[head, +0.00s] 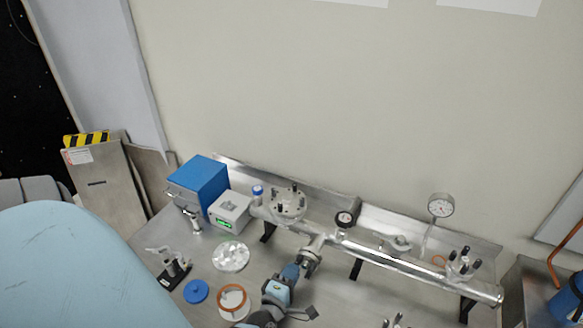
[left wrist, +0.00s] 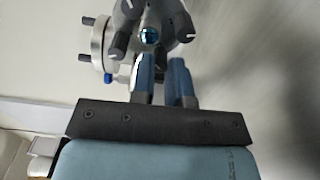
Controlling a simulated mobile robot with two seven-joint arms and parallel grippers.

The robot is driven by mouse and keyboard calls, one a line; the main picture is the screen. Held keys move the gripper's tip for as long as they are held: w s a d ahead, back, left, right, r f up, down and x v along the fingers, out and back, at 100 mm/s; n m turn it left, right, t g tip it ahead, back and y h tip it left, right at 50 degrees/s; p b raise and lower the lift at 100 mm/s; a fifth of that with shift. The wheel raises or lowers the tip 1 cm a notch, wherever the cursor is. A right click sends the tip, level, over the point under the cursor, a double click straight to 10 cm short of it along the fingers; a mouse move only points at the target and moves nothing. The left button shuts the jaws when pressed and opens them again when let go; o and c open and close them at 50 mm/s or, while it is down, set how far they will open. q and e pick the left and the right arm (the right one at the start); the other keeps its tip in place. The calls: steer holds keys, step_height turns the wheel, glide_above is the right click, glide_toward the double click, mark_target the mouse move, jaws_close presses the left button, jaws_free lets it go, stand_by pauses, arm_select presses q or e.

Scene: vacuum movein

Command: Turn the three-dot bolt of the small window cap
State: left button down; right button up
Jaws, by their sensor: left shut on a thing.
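The small window cap (head: 311,258) sits on the short branch that points from the long metal tube towards the front. In the left wrist view the cap (left wrist: 158,14) shows at the top, with a glassy centre and dark bolts around its rim. My left gripper (head: 294,268) reaches in from the front edge and meets the cap. Its two blue fingers (left wrist: 162,72) are at the cap's near rim, shut on a bolt there. The fingers hide most of that bolt, and I cannot make out any dots. My right gripper is out of view.
A blue box (head: 199,184) and a grey display unit (head: 230,210) stand at the left.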

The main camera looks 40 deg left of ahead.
arm_select(q)
steer(key=shift+m+p, duration=0.45)
steer(key=shift+m, duration=0.65)
steer(key=c, duration=1.4)
jaws_free()
steer(key=shift+s, duration=0.3)
steer(key=b+v, duration=0.3)
steer(key=v, duration=0.8)
steer(key=shift+s+d, duration=0.1)
steer(key=shift+s, duration=0.15)
steer(key=shift+v, duration=0.8)
